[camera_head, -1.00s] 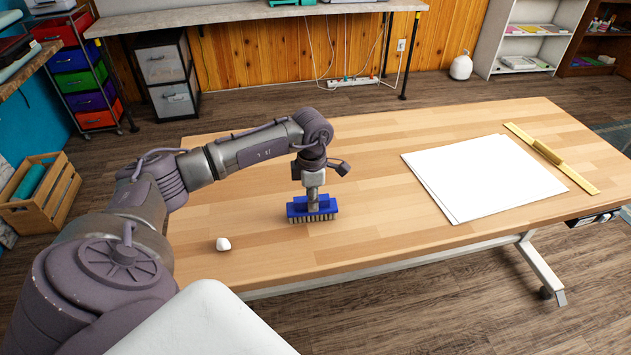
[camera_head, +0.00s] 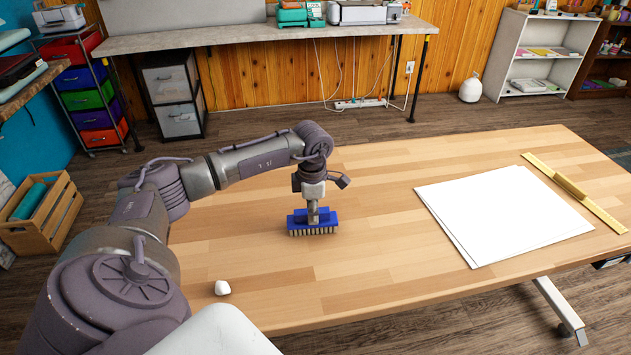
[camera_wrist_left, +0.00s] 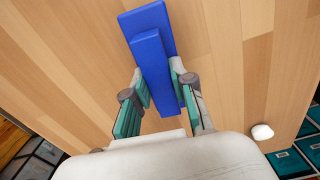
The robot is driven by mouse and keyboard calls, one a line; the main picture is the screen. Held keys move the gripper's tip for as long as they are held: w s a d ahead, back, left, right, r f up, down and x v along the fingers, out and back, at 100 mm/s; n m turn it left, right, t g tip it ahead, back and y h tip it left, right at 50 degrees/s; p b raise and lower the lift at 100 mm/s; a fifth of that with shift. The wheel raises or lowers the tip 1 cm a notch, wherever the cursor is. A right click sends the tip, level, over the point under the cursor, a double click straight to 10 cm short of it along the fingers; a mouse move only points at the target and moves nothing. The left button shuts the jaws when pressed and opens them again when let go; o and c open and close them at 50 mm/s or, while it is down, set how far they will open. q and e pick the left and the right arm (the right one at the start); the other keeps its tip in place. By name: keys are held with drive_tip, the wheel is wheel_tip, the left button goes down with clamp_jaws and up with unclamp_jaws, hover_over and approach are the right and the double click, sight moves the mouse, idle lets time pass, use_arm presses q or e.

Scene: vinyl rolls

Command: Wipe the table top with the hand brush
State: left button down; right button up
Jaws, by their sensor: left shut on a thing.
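A blue hand brush (camera_head: 299,221) with pale bristles stands upright on the wooden table top (camera_head: 370,265), bristles down. It looks to be touching the wood. My left gripper (camera_head: 313,208) comes down from above and is shut on the brush's raised blue grip. In the left wrist view the brush (camera_wrist_left: 146,22) lies between the two fingers of my left gripper (camera_wrist_left: 164,88). The bristles are hidden there under the blue body. My right gripper is not in view.
A small white object (camera_head: 222,288) lies near the table's front left edge. White sheets (camera_head: 500,213) and a yellow ruler (camera_head: 590,206) lie on the right part of the table. The wood between brush and sheets is clear. A wooden crate (camera_head: 48,224) stands on the floor at left.

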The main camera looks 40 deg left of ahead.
use_arm(q)
drive_tip(key=shift+w+a+r+p, duration=0.4)
drive_tip(key=shift+a+r+p, duration=0.15)
drive_tip(key=shift+r, duration=0.2)
drive_tip(key=r, duration=0.1)
drive_tip(key=r+p, duration=0.1)
drive_tip(key=r, duration=0.1)
drive_tip(key=shift+s+d+r, duration=0.1)
drive_tip(key=shift+s+d, duration=0.2)
drive_tip(key=shift+r+p, duration=0.4)
drive_tip(key=shift+p, duration=0.05)
drive_tip(key=shift+w+a+r+p, duration=0.1)
drive_tip(key=shift+r+p, duration=0.35)
drive_tip(key=shift+r, duration=0.5)
drive_tip(key=shift+r+p, duration=0.45)
drive_tip(key=shift+r, duration=0.05)
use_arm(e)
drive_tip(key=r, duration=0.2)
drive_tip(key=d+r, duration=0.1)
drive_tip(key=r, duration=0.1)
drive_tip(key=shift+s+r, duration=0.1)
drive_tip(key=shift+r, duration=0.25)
use_arm(q)
drive_tip(key=shift+f, duration=0.1)
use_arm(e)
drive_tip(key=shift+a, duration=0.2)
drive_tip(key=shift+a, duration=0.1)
